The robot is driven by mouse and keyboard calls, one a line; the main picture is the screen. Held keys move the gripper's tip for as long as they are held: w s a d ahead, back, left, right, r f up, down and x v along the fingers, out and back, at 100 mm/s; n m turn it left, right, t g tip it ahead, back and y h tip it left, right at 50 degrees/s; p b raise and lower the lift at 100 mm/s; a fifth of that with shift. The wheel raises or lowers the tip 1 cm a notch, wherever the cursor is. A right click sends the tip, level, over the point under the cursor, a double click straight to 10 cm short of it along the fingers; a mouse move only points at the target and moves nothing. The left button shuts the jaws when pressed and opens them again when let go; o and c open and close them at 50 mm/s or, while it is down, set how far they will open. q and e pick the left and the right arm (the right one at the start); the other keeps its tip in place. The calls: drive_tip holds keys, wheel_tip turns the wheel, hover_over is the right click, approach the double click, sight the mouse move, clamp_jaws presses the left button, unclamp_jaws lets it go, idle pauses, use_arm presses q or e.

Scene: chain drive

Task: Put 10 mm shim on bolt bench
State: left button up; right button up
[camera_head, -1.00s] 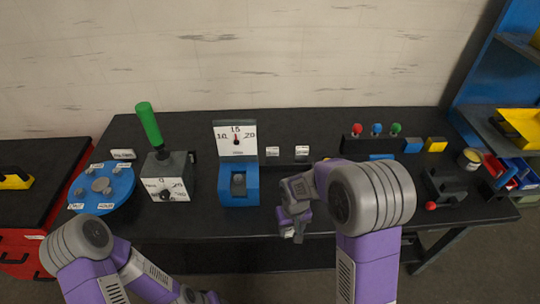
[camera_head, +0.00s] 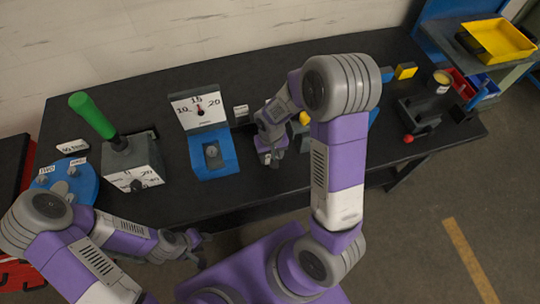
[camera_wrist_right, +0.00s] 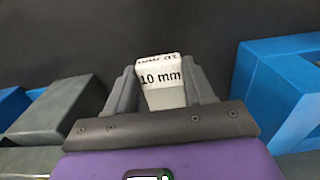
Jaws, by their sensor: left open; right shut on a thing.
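The 10 mm shim is a small pale block with a "10 mm" label; it shows in the right wrist view (camera_wrist_right: 160,78) between the two fingers. My right gripper (camera_head: 270,155) is shut on it, above the black bench (camera_head: 230,192) and to the right of the blue dial stand. In the head view the shim is too small to make out clearly. My left gripper (camera_head: 198,242) is open and empty, low in front of the bench's near edge. I cannot tell which part is meant by the bolt bench.
The blue dial stand (camera_head: 213,160) and a grey box with a green handle (camera_head: 92,115) stand left of my right gripper. A blue disc (camera_head: 75,182) is at far left. A dark fixture with a red knob (camera_head: 408,138) and yellow tray (camera_head: 497,40) are at right.

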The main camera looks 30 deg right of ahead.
wheel_tip(320, 180, down, 3)
drive_tip(key=shift+f, duration=0.15)
drive_tip(key=shift+w+f, duration=0.1)
drive_tip(key=shift+b, duration=0.35)
drive_tip(key=shift+f, duration=0.25)
drive_tip(key=o, duration=1.3)
drive_tip(key=shift+r, duration=0.1)
drive_tip(key=shift+o, duration=0.2)
drive_tip(key=shift+r, duration=0.1)
